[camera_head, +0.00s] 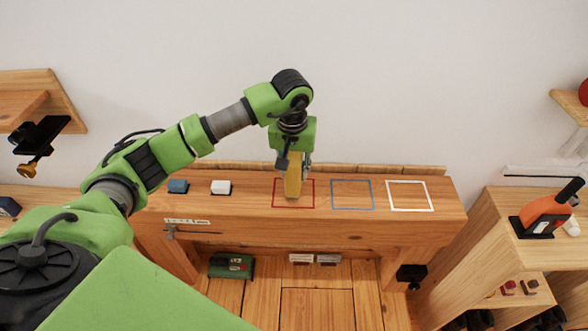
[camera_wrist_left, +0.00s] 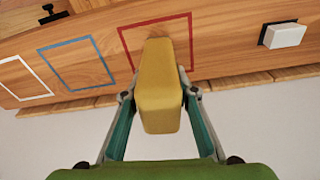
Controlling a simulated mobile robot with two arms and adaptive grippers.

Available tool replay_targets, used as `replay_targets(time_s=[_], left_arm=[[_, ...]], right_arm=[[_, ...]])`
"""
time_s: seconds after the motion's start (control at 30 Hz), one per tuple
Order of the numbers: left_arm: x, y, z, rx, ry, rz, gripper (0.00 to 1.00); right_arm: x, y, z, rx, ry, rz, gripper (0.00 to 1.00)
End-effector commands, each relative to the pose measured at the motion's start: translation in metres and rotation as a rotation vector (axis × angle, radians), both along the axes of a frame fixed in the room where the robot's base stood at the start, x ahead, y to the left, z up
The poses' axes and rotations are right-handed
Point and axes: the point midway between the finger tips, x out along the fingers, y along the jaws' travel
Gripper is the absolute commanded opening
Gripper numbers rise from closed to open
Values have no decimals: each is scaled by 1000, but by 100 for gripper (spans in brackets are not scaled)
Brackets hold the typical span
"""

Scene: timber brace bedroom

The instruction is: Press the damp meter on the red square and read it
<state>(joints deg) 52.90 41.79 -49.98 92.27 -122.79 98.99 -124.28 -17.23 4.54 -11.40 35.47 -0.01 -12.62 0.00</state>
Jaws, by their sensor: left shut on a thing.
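The yellow damp meter (camera_head: 292,180) is upright in my left gripper (camera_head: 295,163), which is shut on it and points down at the bench. Its lower end is over the red square (camera_head: 308,207) in the head view; whether it touches the wood I cannot tell. In the left wrist view the meter (camera_wrist_left: 160,88) sits between the fingers of the gripper (camera_wrist_left: 160,105), and its far end overlaps the red outline (camera_wrist_left: 123,45). The meter's readout is not visible. My right gripper is not in view.
An orange-and-black tool (camera_head: 543,214) stands on the right unit. The white wall is close behind the bench.

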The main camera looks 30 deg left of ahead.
Motion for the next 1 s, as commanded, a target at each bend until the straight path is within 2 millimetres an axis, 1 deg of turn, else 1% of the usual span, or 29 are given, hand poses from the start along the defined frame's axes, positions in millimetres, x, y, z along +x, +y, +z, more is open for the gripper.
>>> replay_targets(time_s=[0.53,1.0], left_arm=[[0,0,-7,0,-1,1,2],[0,0,-6,0,-1,0,2]], right_arm=[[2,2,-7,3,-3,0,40],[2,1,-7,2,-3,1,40]])
